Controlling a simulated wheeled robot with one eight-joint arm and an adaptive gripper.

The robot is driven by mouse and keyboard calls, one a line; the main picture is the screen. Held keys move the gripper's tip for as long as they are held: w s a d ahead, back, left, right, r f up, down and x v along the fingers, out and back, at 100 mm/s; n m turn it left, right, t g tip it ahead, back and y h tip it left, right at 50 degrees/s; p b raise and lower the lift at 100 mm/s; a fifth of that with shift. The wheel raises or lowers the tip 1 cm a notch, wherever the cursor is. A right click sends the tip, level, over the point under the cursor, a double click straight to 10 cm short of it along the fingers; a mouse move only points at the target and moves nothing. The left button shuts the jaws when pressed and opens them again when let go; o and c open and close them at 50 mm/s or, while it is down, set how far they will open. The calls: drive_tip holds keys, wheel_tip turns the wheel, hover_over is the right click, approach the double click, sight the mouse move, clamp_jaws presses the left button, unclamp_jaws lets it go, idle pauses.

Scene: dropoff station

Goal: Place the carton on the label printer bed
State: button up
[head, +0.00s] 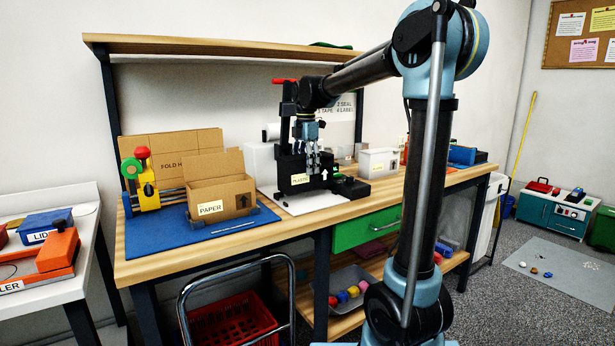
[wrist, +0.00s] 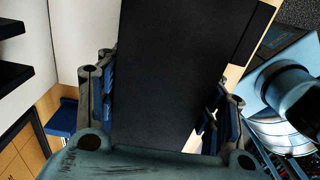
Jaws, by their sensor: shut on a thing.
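A black box (head: 297,183) with a "PLASTIC" label and a white up arrow is between my gripper's fingers (head: 311,160), just above or on a white plate (head: 312,205); I cannot tell if it touches. In the wrist view the box's dark face (wrist: 175,85) fills the space between the fingers on both sides. A black upright with a red handle (head: 285,81) stands behind it, and a low black device (head: 352,189) is at its right. I cannot tell which of these parts is the label printer. A brown open carton labelled "PAPER" (head: 221,197) stands left.
The brown carton is on a blue mat (head: 150,235), beside a yellow and green tool (head: 147,184). A white tub (head: 378,163) stands right of the black device. An upper shelf (head: 215,46) overhangs the bench. The bench's front strip is clear.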

drive_tip(key=shift+f, duration=1.55)
drive_tip(key=shift+f, duration=0.1)
drive_tip(key=o, duration=1.1)
